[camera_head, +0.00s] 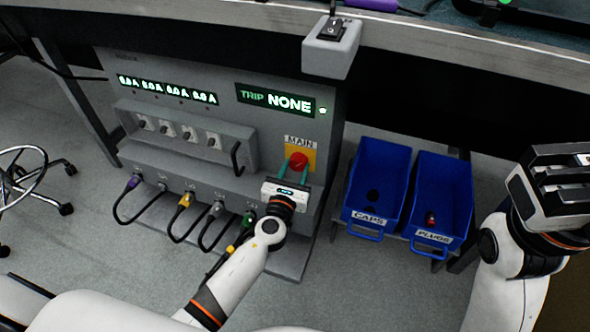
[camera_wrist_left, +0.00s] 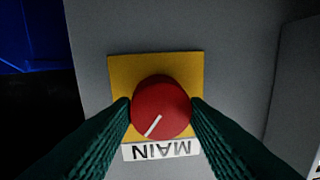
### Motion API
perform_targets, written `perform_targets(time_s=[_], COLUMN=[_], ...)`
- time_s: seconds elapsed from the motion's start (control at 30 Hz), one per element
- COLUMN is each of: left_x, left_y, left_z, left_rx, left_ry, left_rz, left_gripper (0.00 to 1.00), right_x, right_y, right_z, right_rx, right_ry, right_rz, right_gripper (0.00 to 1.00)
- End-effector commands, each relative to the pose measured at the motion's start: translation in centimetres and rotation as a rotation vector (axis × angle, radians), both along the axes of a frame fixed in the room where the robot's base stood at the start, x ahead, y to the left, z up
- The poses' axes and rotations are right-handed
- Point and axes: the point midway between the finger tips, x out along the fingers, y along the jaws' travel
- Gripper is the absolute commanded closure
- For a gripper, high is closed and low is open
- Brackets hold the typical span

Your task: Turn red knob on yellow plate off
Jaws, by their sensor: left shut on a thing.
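The red knob (camera_head: 298,160) sits on a yellow plate (camera_head: 290,149) under a MAIN label on the front of the grey power box. In the left wrist view the red knob (camera_wrist_left: 160,107) fills the middle of the yellow plate (camera_wrist_left: 192,62), with its white mark pointing to the lower left of that picture. My left gripper (camera_head: 292,178) is shut on the knob, with a green finger on each side of it. My right gripper (camera_head: 562,180) is at the right, away from the box; its finger opening is not clear.
The grey box (camera_head: 225,150) has readouts showing 0.0 A and TRIP NONE (camera_head: 275,100). Cables plug in along its lower front. Blue bins marked CAPS (camera_head: 350,224) and PLUGS (camera_head: 445,245) stand to its right. A switch box (camera_head: 330,55) hangs from the table edge above.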

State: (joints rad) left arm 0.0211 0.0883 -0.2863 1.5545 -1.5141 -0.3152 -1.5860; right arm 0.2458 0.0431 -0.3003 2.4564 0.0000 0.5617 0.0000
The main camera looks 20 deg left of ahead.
Motion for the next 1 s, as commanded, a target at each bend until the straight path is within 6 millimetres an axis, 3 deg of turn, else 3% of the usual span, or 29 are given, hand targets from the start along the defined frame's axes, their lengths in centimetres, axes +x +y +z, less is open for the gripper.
perform_targets(time_s=[1.0], left_x=[-0.01], left_y=[0.24], left_z=[0.1], left_rx=[-0.948], left_ry=[0.032], left_rz=[0.002], left_gripper=[0.82], right_x=[-0.14], right_y=[0.01], right_z=[0.16], right_rx=[-0.001], right_ry=[-0.01], right_rz=[-0.001], right_gripper=[1.0])
